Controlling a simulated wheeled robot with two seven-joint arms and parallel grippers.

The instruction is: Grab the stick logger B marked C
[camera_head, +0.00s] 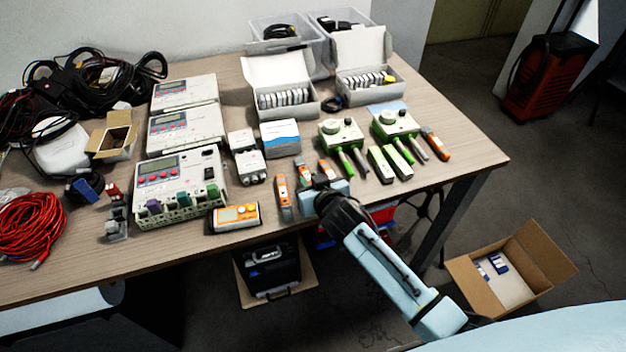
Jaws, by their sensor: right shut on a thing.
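My right gripper (322,190) is at the front edge of the table, its arm coming from the lower right. It is shut on a stick logger, mostly hidden by the gripper; I cannot tell exactly which one. Orange-and-white stick loggers show around it: one (283,198) lies just left of the gripper, and two short ends (304,172) and (327,169) show just beyond it. Another orange stick (436,144) lies at the right. Green-and-white sticks (380,165) lie right of the gripper. The letter marks are too small to read. My left gripper is not in view.
Grey meter boxes (185,130) and a yellow-and-white handheld device (236,217) stand to the left. Open white boxes (283,80) stand at the back. Green devices (340,132) stand beyond the sticks. Cables (35,222) crowd the left side. A cardboard box (510,270) is on the floor.

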